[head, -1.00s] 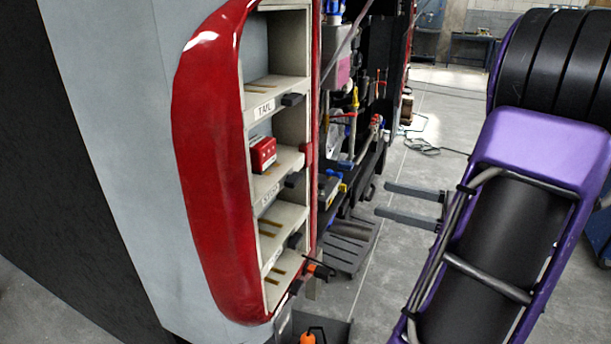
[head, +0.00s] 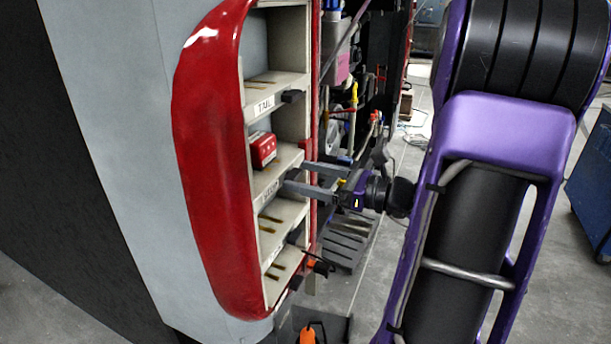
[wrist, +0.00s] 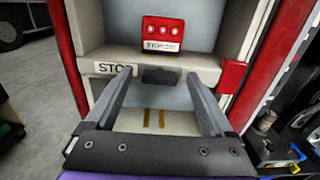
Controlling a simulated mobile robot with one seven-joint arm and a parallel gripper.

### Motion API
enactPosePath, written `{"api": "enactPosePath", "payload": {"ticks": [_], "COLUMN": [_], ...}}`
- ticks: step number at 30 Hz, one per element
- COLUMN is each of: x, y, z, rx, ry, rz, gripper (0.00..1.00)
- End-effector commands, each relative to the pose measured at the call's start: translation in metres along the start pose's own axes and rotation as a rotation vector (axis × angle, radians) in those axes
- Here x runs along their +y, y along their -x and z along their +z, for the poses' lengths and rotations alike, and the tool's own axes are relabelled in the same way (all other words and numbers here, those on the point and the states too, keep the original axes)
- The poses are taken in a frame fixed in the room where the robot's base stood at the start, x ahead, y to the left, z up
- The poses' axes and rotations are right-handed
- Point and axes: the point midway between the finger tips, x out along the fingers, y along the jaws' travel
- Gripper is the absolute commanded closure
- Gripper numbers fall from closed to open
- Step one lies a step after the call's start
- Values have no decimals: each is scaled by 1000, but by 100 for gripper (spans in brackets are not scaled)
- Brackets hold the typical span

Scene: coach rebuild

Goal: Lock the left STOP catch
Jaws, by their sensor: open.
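The STOP shelf (wrist: 205,64) carries a white STOP label (wrist: 115,68) on its front edge. A black catch (wrist: 160,75) sits on that edge right of the label, seen in the wrist view between my fingertips. My gripper (wrist: 159,76) is open, one finger on each side of the catch; I cannot tell whether either touches it. A red unit (wrist: 163,34) with round buttons sits on the shelf behind the catch; it also shows in the head view (head: 263,150). In the head view, my gripper (head: 296,177) reaches the STOP shelf's edge from the right and partly hides the label.
A TAIL shelf (head: 270,84) with its own black catch (head: 293,96) is above, and slotted shelves are below. A red block (wrist: 232,76) stands on the right post. A cluttered dark rack (head: 350,110) stands right of the cabinet.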

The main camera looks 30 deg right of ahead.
Motion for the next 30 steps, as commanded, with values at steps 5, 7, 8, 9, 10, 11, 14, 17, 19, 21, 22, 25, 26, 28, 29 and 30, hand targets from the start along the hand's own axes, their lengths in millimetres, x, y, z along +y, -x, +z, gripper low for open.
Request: {"api": "enactPosePath", "payload": {"ticks": [5,7,8,9,10,11,14,17,19,21,22,25,26,28,29,30], "x": [0,0,0,0,0,0,0,0,0,0,0,0,0,0,0,0], "y": [-4,-4,-3,-3,-3,-3,-3,-3,-3,-3,-3,-3,-3,-3,-3,-3], "z": [0,0,0,0,0,0,0,0,0,0,0,0,0,0,0,-1], "rx": [0,0,0,0,0,0,0,0,0,0,0,0,0,0,0,0], "ry": [0,0,0,-1,0,-1,-1,0,0,0,0,0,0,5,9,15], "rz": [0,0,0,0,0,0,0,0,0,0,0,0,0,0,0,0], "gripper": [12,12,12,12,16,21,40,57,70,83,88,98,98,98,98,98]}}
